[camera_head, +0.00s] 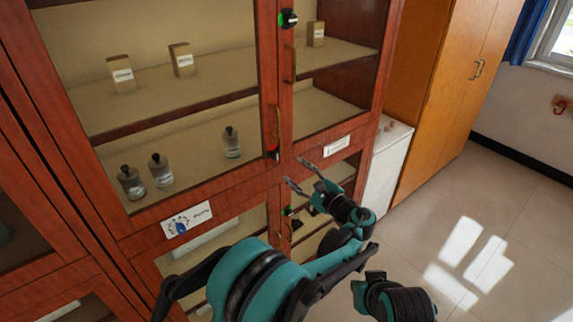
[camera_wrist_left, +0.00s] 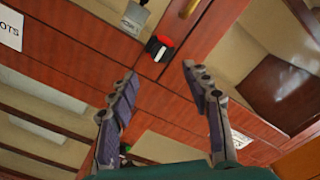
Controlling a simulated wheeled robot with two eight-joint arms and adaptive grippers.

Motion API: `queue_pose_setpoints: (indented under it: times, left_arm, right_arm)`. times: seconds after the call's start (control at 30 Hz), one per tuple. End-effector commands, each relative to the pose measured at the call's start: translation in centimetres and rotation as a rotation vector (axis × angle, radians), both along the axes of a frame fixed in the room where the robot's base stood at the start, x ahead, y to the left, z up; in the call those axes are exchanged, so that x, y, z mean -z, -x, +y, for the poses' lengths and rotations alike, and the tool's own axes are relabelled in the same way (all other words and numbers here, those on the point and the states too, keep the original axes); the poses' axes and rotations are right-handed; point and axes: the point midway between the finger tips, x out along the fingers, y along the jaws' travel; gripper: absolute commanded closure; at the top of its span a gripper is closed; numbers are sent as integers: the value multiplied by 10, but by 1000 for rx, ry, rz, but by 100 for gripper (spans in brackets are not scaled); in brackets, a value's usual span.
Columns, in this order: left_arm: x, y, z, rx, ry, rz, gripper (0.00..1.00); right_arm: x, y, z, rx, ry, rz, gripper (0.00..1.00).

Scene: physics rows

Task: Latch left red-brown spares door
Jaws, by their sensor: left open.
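The red-brown cabinet's upper left glass door (camera_head: 189,183) looks closed or nearly so; I cannot tell whether it sits flush. Its bar handle (camera_head: 276,125) is on its right edge. A red and black latch (camera_head: 273,152) sits low at that edge, showing red; it also shows in the left wrist view (camera_wrist_left: 158,47). My left gripper (camera_head: 298,172) is open and empty, just below and right of the latch. In the left wrist view its fingers (camera_wrist_left: 158,82) are spread, with the latch ahead of the gap, apart from them. My right gripper is not clearly seen.
The upper right door has a handle (camera_head: 291,64) and a green and black latch (camera_head: 288,19). Bottles (camera_head: 161,171) and boxes (camera_head: 182,60) stand behind glass. A white cabinet (camera_head: 385,170) and an orange-brown wardrobe (camera_head: 440,90) stand right. Floor at right is clear.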

Motion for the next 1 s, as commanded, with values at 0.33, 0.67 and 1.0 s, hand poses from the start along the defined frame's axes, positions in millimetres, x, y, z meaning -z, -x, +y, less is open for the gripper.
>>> queue_pose_setpoints:
  times: [0.33, 0.67, 1.0]
  left_arm:
    - [0, 21, -15, -1, 0, 0, 51]
    - [0, 21, -15, -1, 0, 0, 51]
    - [-10, 35, 81, -77, 307, 75, 51]
  right_arm:
    - [0, 0, 0, 0, 0, 0, 100]
    - [0, 0, 0, 0, 0, 0, 100]
    - [0, 0, 0, 0, 0, 0, 100]
